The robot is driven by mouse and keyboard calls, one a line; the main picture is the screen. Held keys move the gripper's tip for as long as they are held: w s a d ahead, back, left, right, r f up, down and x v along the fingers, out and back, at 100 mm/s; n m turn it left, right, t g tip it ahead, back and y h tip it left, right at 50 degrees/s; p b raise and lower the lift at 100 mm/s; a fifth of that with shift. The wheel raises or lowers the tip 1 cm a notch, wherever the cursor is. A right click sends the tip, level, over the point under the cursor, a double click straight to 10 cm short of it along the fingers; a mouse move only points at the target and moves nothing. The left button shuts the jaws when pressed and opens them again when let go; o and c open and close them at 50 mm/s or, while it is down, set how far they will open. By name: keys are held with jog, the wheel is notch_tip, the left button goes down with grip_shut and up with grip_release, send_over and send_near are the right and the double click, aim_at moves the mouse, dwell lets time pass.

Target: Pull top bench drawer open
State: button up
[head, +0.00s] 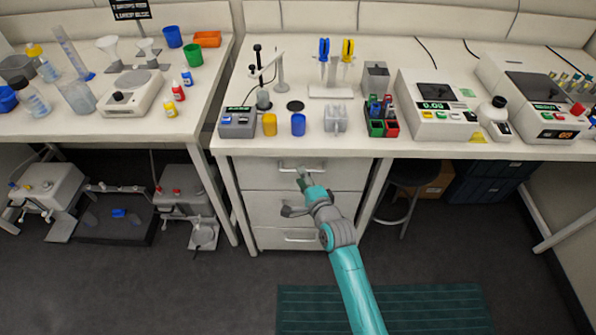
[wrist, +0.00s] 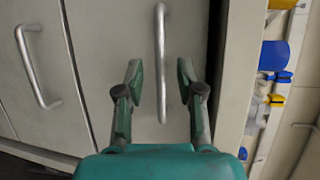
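The drawer unit under the bench has several light grey fronts with metal bar handles. The top bench drawer (head: 345,172) looks closed, and its handle (head: 303,167) is a horizontal bar at the upper middle of the front. My gripper (head: 305,181) is in front of the top drawer, close to this handle. In the wrist view, the top handle (wrist: 161,60) runs upright in the picture, and its lower end lies between the open fingers of my gripper (wrist: 162,80). The fingers stand apart on both sides of it, with visible gaps. Whether the bar is fully between the pads in depth is unclear.
The second drawer handle (wrist: 38,66) is at the left in the wrist view. The bench top (head: 350,148) above carries several instruments and vials. A stool (head: 405,178) stands right of the drawers. A green mat (head: 430,305) lies on the open floor in front.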

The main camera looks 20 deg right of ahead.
jog(key=shift+x, duration=1.9)
grip_shut()
